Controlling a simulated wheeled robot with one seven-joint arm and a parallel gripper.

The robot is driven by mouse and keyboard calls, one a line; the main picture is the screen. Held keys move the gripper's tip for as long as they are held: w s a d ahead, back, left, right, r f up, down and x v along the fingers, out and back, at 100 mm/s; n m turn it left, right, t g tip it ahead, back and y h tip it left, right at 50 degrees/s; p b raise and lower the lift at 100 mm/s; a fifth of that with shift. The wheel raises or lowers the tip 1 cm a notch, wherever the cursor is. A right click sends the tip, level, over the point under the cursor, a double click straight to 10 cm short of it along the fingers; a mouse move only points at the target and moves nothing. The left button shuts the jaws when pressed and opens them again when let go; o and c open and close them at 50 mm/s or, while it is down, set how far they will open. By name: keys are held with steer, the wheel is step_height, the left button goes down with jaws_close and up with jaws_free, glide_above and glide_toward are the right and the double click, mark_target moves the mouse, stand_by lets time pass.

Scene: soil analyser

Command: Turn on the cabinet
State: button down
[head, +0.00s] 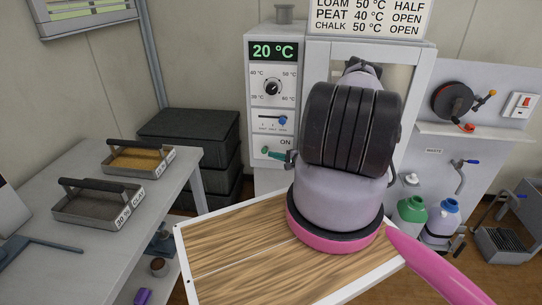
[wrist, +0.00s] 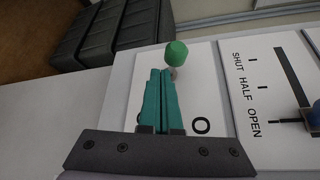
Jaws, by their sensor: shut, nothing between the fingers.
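The cabinet (head: 258,100) stands at the back centre with a lit green 20 °C display (head: 273,51). Its switch panel has an ON label (head: 285,142) and a lever with a green knob (head: 265,150). My gripper and arm hide part of the panel and the cabinet door.
Above the switch are a temperature dial (head: 272,87) and a vent slider with a blue knob (head: 283,120). A table (head: 95,185) on the left bears soil trays (head: 105,205). Black boxes (head: 188,135) stand left of the cabinet. Green and blue-capped bottles (head: 412,213) stand right.

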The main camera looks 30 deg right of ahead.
steer(key=v, duration=0.9)
steer(key=shift+s, duration=0.1)
